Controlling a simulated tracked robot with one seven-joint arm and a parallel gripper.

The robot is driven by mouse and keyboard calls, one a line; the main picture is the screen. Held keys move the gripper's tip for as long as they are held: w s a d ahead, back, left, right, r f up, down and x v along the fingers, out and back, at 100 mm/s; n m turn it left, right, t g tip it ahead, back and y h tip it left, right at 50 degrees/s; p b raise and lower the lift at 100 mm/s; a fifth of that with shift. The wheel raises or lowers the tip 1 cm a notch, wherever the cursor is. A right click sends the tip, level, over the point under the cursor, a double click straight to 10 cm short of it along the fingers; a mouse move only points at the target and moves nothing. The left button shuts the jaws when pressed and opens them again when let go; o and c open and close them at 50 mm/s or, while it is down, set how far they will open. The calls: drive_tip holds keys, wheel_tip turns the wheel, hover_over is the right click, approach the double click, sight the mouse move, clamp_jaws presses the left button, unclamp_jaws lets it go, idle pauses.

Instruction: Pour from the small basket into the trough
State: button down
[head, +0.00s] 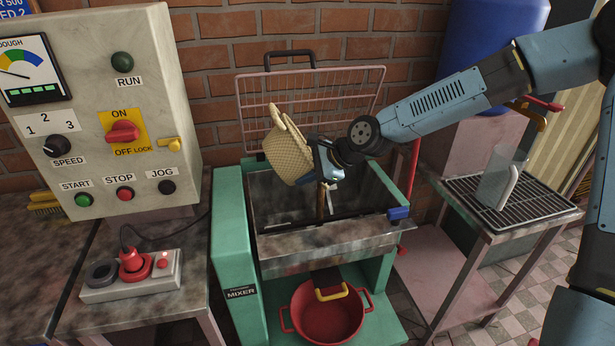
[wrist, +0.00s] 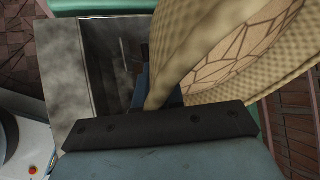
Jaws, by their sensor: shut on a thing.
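The small basket (head: 288,152) is a pale woven vessel with a handle. It hangs tilted above the trough (head: 330,240), a grey metal bin in the green mixer frame. My gripper (head: 325,163) is shut on the basket at its right side. In the wrist view the basket (wrist: 215,55) fills the upper right, and part of its patterned inside shows. The trough (wrist: 75,80) shows below it at the left. I cannot see any contents in the basket or falling from it. Part of the trough's inside is hidden by my gripper and by a dark rod (head: 320,203).
A wire guard (head: 345,95) stands raised behind the trough. A red pot (head: 327,318) sits under the mixer. The control panel (head: 115,110) stands at the left. A rack table with a clear jug (head: 497,178) is at the right.

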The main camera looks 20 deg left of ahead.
drive_tip(key=shift+w+d+f+m+g+y, duration=0.15)
drive_tip(key=shift+w+d+m+g+y, duration=0.15)
drive_tip(key=shift+y, duration=0.5)
drive_tip(key=shift+w+d+f+m+g+y, duration=0.1)
drive_tip(key=shift+d+m+g+y, duration=0.2)
drive_tip(key=shift+y, duration=0.5)
drive_tip(key=shift+w+d+f+m+g+y, duration=0.15)
drive_tip(key=shift+w+d+g+y, duration=0.15)
drive_tip(key=shift+y, duration=0.35)
drive_tip(key=shift+w+d+m+g+y, duration=0.1)
drive_tip(key=shift+d+m+g+y, duration=0.1)
drive_tip(key=shift+d+y, duration=0.35)
drive_tip(key=shift+w+d+f+m+g+y, duration=0.1)
drive_tip(key=shift+w+d+m+g+y, duration=0.1)
drive_tip(key=shift+y, duration=0.6)
drive_tip(key=shift+s+a+r+n+t+h, duration=0.1)
drive_tip(key=shift+s+a+n+t+h, duration=0.3)
drive_tip(key=shift+h, duration=0.45)
drive_tip(key=shift+s+a+r+n+t+h, duration=0.1)
drive_tip(key=shift+s+a+n+h, duration=0.15)
drive_tip(key=shift+a+h, duration=0.5)
drive_tip(key=shift+s+a+r+n+t+h, duration=0.2)
drive_tip(key=shift+a+t+h, duration=0.1)
drive_tip(key=shift+h, duration=0.45)
drive_tip(key=shift+s+a+r+n+t+h, duration=0.2)
drive_tip(key=shift+a+t+h, duration=0.1)
drive_tip(key=shift+h, duration=0.5)
drive_tip(key=shift+s+a+r+n+t+h, duration=0.1)
drive_tip(key=shift+a+n+t+h, duration=0.15)
drive_tip(key=shift+h, duration=0.5)
